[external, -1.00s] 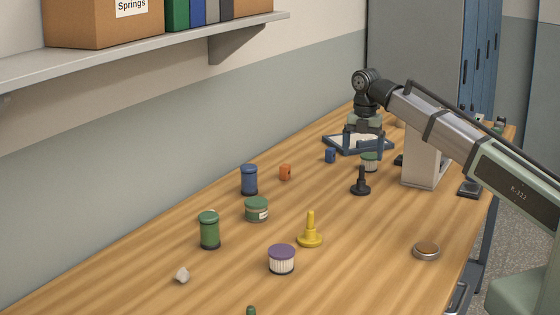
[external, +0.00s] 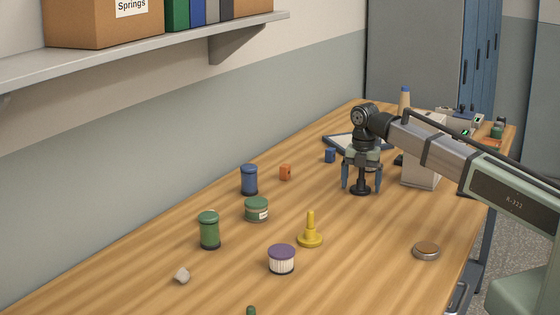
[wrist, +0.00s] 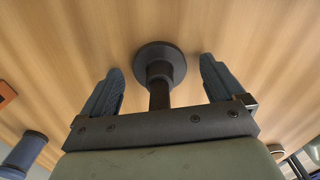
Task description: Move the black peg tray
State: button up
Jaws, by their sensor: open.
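The black peg (external: 361,188) stands upright on the wooden table, with its round foot down. My gripper (external: 361,184) is open and lowered over it, one finger on each side. In the wrist view the peg's foot (wrist: 158,56) and stem (wrist: 159,97) show between the two fingers (wrist: 161,68), with a gap on both sides. The blue-rimmed tray (external: 334,149) lies behind my gripper, its right part hidden by my arm. No black peg shows in the part of the tray I can see.
A small blue spool (external: 330,155) sits near the tray's front, and an orange block (external: 285,172) is further left. A blue bobbin (external: 249,180), green jar (external: 256,209), yellow peg (external: 310,232) and purple-lidded jar (external: 282,260) stand nearer.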

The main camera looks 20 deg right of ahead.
aim_at(329, 217)
jog(key=c, duration=1.1)
jog(key=shift+s+a, duration=7.1)
jog(key=shift+c, duration=0.2)
jog(key=o, duration=1.1)
jog(key=shift+r, duration=0.1)
notch_tip(329, 217, up, 14)
jog(key=shift+f, duration=0.2)
jog(key=shift+w, duration=0.15)
